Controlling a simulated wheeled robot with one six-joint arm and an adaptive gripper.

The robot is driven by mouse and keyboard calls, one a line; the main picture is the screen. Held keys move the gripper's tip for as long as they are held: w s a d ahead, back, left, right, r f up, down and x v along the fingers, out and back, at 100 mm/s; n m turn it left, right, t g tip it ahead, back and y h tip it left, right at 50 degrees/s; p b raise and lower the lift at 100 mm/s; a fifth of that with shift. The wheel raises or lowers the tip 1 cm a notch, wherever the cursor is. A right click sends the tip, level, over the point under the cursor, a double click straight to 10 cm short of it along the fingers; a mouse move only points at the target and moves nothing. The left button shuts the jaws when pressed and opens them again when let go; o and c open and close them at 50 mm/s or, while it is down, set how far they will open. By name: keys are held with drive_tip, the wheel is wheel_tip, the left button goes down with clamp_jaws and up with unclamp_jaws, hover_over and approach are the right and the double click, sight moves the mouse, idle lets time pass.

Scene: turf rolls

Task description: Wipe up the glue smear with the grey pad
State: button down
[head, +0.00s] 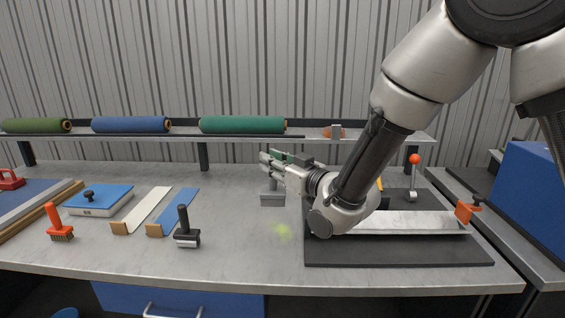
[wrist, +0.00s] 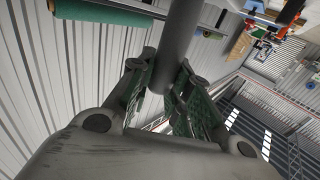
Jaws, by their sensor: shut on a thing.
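The glue smear (head: 282,232) is a faint yellow-green patch on the grey bench top, near the front middle in the head view. The grey pad (head: 272,198) is a small block hanging under my gripper (head: 272,168), behind and slightly left of the smear, apart from it in the picture. I cannot tell whether the pad touches the bench. In the wrist view, my gripper (wrist: 158,85) is shut on the pad's grey round handle (wrist: 182,40), between green-lined fingers. The smear is not seen in the wrist view.
A black roller (head: 187,228), a blue strip (head: 173,212), a white strip (head: 143,210), an orange brush (head: 58,222) and a blue-topped block (head: 100,201) lie left. A dark cutting board (head: 400,252) lies right. A shelf with turf rolls (head: 242,124) runs behind.

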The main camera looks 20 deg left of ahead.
sight(280, 189)
drive_tip(key=shift+w+d, duration=0.2)
drive_tip(key=shift+d, duration=0.45)
drive_tip(key=shift+w+d+f, duration=0.1)
drive_tip(key=shift+d+f, duration=0.15)
drive_tip(key=shift+d, duration=0.05)
drive_tip(key=shift+h, duration=0.3)
wheel_tip(280, 189, down, 5)
drive_tip(key=shift+f, duration=0.4)
